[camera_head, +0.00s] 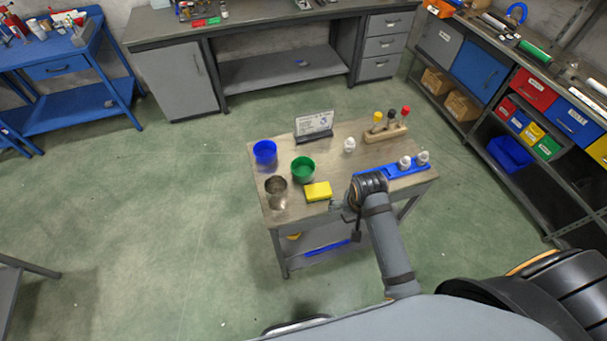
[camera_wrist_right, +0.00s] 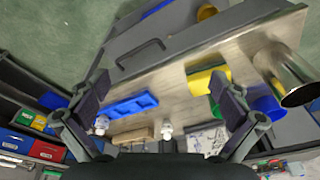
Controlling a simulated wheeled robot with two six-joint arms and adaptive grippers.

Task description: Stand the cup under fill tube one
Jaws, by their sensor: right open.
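Three cups stand on the small table (camera_head: 340,140): a blue cup (camera_head: 265,152), a green cup (camera_head: 303,170) and a shiny metal cup (camera_head: 276,190). The metal cup is near the table's left front; it also shows large at the right of the right wrist view (camera_wrist_right: 285,75). I cannot pick out a fill tube marked one. My right gripper (camera_wrist_right: 160,85) is open and empty over the table, its fingers spread wide. In the head view it is mostly hidden by my arm, right of the yellow block (camera_head: 318,191). My left gripper is not in view.
A blue tray (camera_head: 392,172) holds white fittings at the table's right. A sign (camera_head: 314,124), a white piece (camera_head: 349,145) and a wooden stand (camera_head: 386,133) with coloured knobs are at the back. Workbenches and shelves surround an open green floor (camera_head: 170,220).

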